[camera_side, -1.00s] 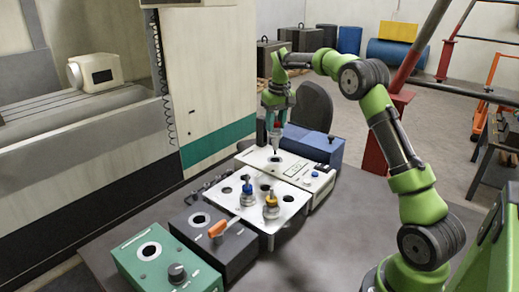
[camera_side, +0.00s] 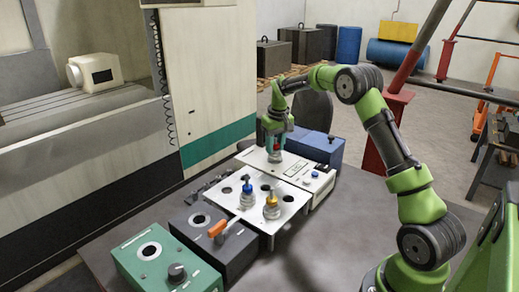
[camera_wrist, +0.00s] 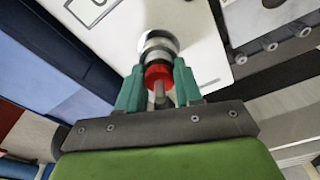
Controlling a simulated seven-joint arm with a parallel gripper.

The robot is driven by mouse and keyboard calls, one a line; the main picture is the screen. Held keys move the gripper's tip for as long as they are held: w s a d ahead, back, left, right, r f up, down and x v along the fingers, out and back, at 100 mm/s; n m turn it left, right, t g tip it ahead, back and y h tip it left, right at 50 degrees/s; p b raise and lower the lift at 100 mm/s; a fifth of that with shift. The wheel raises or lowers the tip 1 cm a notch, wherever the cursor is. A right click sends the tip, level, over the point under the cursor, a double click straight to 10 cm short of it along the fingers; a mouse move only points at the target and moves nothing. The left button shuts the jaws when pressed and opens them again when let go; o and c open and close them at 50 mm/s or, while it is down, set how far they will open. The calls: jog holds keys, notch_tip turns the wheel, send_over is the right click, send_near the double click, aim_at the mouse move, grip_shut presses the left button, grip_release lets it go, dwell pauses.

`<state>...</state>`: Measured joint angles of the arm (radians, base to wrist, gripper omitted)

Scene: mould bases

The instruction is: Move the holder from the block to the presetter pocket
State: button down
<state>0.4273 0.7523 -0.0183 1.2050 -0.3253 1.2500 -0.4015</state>
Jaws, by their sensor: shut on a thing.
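The holder has a red collar and a silver flange (camera_side: 275,157). It stands upright at the pocket of the white presetter (camera_side: 299,166); the flange sits low, at or just above the surface. The pocket hole is hidden under it. My gripper (camera_side: 274,145) is shut on the holder from above. In the wrist view, the teal fingers of my gripper (camera_wrist: 158,80) flank the red collar of the holder (camera_wrist: 158,72), with the presetter's white top (camera_wrist: 195,30) below. The white block (camera_side: 279,222) with several holes is in front, bearing a blue-collared holder (camera_side: 248,196) and a yellow-collared holder (camera_side: 271,206).
A dark box with an orange handle (camera_side: 218,229) and a green box with a knob (camera_side: 165,262) stand at the front left. A blue case (camera_side: 318,147) lies behind the presetter. The machine (camera_side: 205,80) is at the left. The table's front right is clear.

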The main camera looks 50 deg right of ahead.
jog(key=shift+f, duration=0.2)
jog(key=c, duration=0.7)
grip_release()
jog(key=shift+o, duration=0.2)
jog(key=shift+f, duration=0.15)
notch_tip(320, 180, up, 17)
jog(key=s, duration=0.2)
jog(key=shift+a, duration=0.4)
